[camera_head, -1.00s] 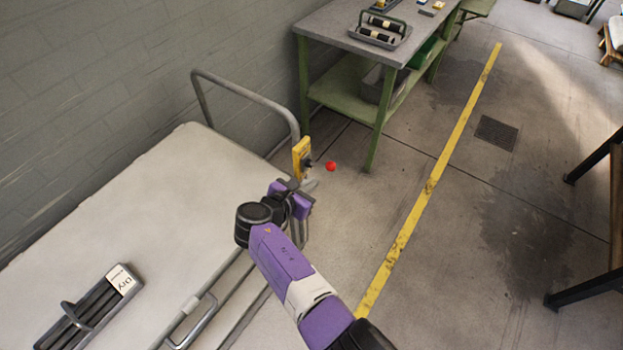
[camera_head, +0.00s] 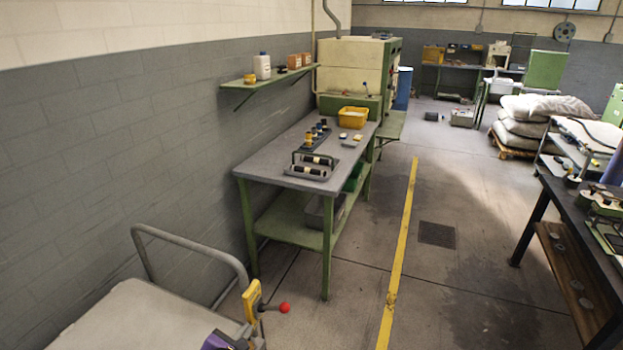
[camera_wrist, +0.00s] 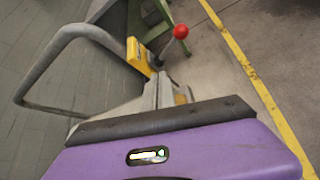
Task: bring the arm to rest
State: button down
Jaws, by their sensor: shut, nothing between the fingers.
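My gripper (camera_wrist: 163,88) is shut and empty in the wrist view, with its purple body filling the bottom of the picture. It points toward a yellow lever box (camera_wrist: 139,58) with a red ball knob (camera_wrist: 181,31), which shows just past the fingertips. I cannot tell the exact gap between them. In the head view only a small purple part of my arm shows at the bottom edge, beside the cart. The fingers are out of that view. The lever box (camera_head: 251,300) and red knob (camera_head: 284,308) stand at the cart's corner.
The pale cart (camera_head: 150,318) has a grey tube handle (camera_head: 190,248). A green-legged workbench (camera_head: 265,170) with trays stands against the wall beyond. A dark table (camera_head: 565,215) is at the right. Floor around the yellow line (camera_head: 400,255) is clear.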

jog(key=s+a+m+y, duration=0.5)
jog(key=a, duration=0.2)
jog(key=s+d+f+m+y+b, duration=0.1)
jog(key=s+d+m+y+b, duration=0.1)
jog(key=s+d+m+y, duration=0.35)
jog(key=s+d+r+m+t+h+b, duration=0.1)
jog(key=s+d+r+m+t+h, duration=0.1)
jog(key=s+d+r+m, duration=0.6)
jog(key=s+d+r+m+t+h+b, duration=0.1)
jog(key=s+d+m+h, duration=0.15)
jog(key=s+d, duration=0.9)
jog(key=s+d+r+m+t+h+b, duration=0.15)
jog(key=s+d+r+m, duration=0.45)
jog(key=d, duration=0.7)
jog(key=s+d+f+m+g+h, duration=0.1)
jog(key=s+d+f+m+h, duration=0.1)
jog(key=s+d, duration=0.4)
jog(key=s+h, duration=0.1)
jog(key=s, duration=0.2)
jog(key=shift+s+b, duration=0.3)
jog(key=shift+b, duration=0.05)
jog(key=shift+g, duration=0.25)
